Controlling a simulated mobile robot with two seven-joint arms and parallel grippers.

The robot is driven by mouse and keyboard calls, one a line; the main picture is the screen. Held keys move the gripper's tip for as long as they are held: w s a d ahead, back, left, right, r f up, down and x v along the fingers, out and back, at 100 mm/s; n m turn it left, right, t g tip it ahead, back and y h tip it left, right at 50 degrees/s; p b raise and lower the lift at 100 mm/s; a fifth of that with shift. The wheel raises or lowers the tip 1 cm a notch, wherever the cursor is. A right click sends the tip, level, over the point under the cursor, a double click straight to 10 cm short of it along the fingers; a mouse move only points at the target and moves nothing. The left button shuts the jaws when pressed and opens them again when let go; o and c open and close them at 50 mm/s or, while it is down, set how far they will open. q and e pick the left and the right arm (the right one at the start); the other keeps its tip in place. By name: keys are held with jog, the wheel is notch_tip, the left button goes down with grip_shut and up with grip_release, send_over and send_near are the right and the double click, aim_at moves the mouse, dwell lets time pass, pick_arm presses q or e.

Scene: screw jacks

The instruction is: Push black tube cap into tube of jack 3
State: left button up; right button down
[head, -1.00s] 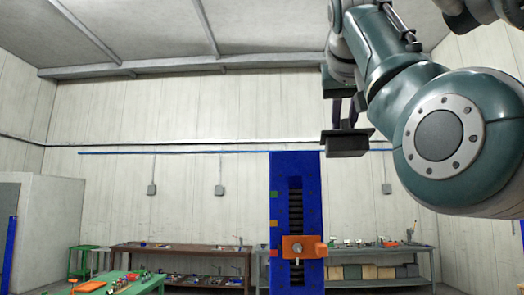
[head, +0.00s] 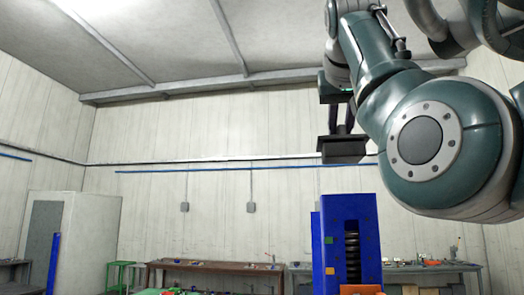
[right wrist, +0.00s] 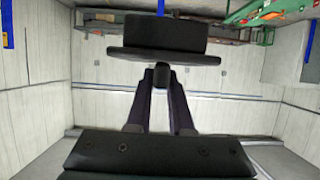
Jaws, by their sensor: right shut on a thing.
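My right gripper (head: 342,122) is raised high in the head view, its fingers shut on the black tube cap (head: 342,150). The cap is a flat dark plate with a block on it and hangs below the fingers in the air. In the right wrist view the closed fingers (right wrist: 163,90) meet at a small stem of the cap (right wrist: 160,40). A blue upright jack tube (head: 357,225) with a slot and a dark screw inside stands below the cap, apart from it. I cannot read which jack it is. My left gripper is not in view.
An orange part (head: 360,289) sits low on the blue jack at the frame's bottom edge. Workbenches (head: 215,266) with small items line the back wall. A grey cabinet (head: 90,240) stands at the left. The air around the cap is clear.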

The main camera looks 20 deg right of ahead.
aim_at(343, 160)
jog(key=shift+f, duration=2.45)
jog(key=shift+f, duration=0.25)
jog(key=shift+f+b, duration=0.3)
jog(key=shift+b, duration=0.15)
jog(key=shift+f, duration=0.35)
jog(key=shift+f+b, duration=1.1)
jog(key=shift+b, duration=0.05)
